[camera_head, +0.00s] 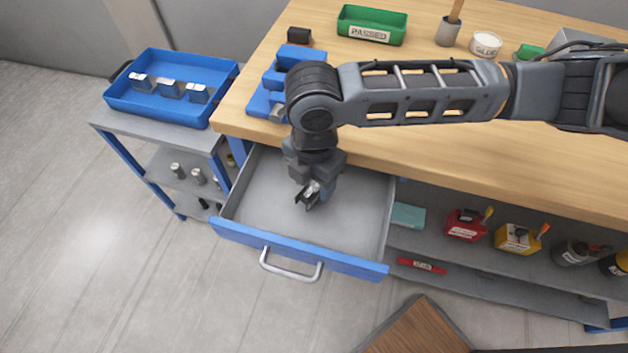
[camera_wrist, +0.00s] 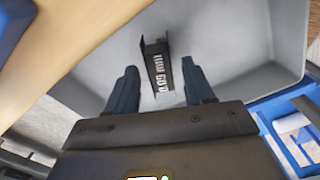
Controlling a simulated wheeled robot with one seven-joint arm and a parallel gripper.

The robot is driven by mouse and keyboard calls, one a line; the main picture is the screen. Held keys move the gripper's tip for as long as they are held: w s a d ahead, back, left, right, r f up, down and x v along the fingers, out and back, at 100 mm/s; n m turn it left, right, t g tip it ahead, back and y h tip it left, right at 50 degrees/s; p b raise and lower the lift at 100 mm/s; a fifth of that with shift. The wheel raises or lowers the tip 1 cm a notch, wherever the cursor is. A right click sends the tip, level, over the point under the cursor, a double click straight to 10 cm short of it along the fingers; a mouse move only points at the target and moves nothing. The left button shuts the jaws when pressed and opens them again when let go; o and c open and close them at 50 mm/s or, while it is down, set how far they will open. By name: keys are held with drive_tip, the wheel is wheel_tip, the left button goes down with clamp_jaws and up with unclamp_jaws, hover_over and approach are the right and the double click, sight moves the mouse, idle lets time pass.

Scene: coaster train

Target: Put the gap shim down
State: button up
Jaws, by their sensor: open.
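The gap shim (camera_wrist: 157,72) is a small dark channel-shaped piece with white lettering, partly legible as "mm". In the wrist view it is between and slightly beyond the fingertips of my gripper (camera_wrist: 160,68), with space on both sides. The fingers are open. In the head view my gripper (camera_head: 313,191) points down into the open grey drawer (camera_head: 255,198), and the shim (camera_head: 303,198) shows at its fingertips. The shim appears to be on the drawer floor; exact contact is hard to tell.
The drawer has a blue front with a handle (camera_head: 290,265). The wooden bench top (camera_head: 440,150) overhangs its back. A blue tray (camera_head: 125,98) with metal blocks stands on a cart at left. Shelves (camera_head: 450,250) with containers are at right. The drawer floor around the shim is clear.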

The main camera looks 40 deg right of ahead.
sight(314, 187)
wheel_tip(314, 187, up, 11)
drive_tip(key=shift+r, duration=0.2)
drive_tip(key=w+a+r+m+t+y, duration=0.3)
drive_tip(key=a+r+m+t+y, duration=0.35)
drive_tip(key=a, duration=0.65)
drive_tip(key=w+a+r+m+t+y, duration=0.2)
drive_tip(key=a+r+m+t+y, duration=0.15)
drive_tip(key=a+r+y, duration=0.7)
drive_tip(key=s+d+f+m+t+h, duration=0.6)
drive_tip(key=s+d+f+m+h, duration=0.65)
drive_tip(key=f+h, duration=0.2)
drive_tip(key=s+d+f+n+h, duration=0.1)
drive_tip(key=s+d, duration=0.5)
drive_tip(key=s, duration=0.3)
drive_tip(key=s+d+n+g+h, duration=0.1)
drive_tip(key=s+d, duration=0.4)
drive_tip(key=s, duration=0.5)
drive_tip(key=shift+s+d+f, duration=0.2)
drive_tip(key=shift+d+f, duration=0.2)
